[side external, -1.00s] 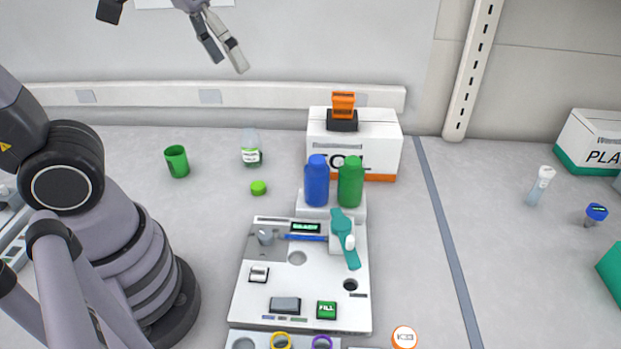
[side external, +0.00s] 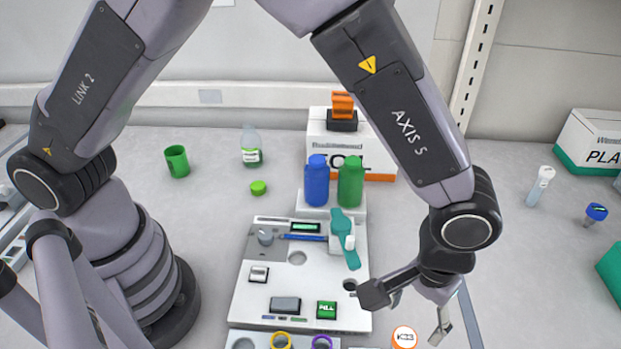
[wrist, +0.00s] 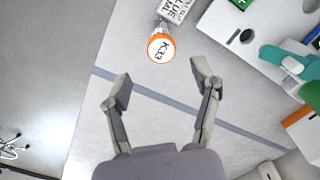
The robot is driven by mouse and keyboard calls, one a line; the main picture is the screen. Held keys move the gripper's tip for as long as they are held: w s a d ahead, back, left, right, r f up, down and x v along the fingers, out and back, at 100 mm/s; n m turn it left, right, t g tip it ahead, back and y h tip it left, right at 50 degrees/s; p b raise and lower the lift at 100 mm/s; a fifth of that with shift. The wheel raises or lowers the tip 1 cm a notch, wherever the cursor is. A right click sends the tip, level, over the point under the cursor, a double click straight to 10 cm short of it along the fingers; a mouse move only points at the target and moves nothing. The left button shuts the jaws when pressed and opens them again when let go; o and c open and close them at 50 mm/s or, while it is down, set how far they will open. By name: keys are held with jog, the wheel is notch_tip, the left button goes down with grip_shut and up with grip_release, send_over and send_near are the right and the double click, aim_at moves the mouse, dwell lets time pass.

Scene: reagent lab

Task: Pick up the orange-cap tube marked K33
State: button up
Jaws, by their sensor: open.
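The orange-cap tube marked K33 (side external: 404,337) stands near the bottom edge of the side view, its round cap top facing up. In the wrist view the K33 cap (wrist: 162,47) lies ahead of my fingers, slightly left of the middle of the gap. My gripper (wrist: 160,88) is open and empty, fingers spread wide. In the side view my gripper (side external: 418,315) hangs at the right of the station, up and right of the cap; part of it is hidden by the wrist. The tube's body is mostly hidden below its cap.
A white panel station (side external: 255,232) with buttons and a teal lever (side external: 342,225) stands to the left. A blue bottle (side external: 317,182) and a green bottle (side external: 350,182) stand behind it.

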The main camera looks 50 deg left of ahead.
aim_at(406, 338)
jog(key=f, duration=1)
jog(key=shift+w, duration=0.2)
jog(key=c, duration=0.9)
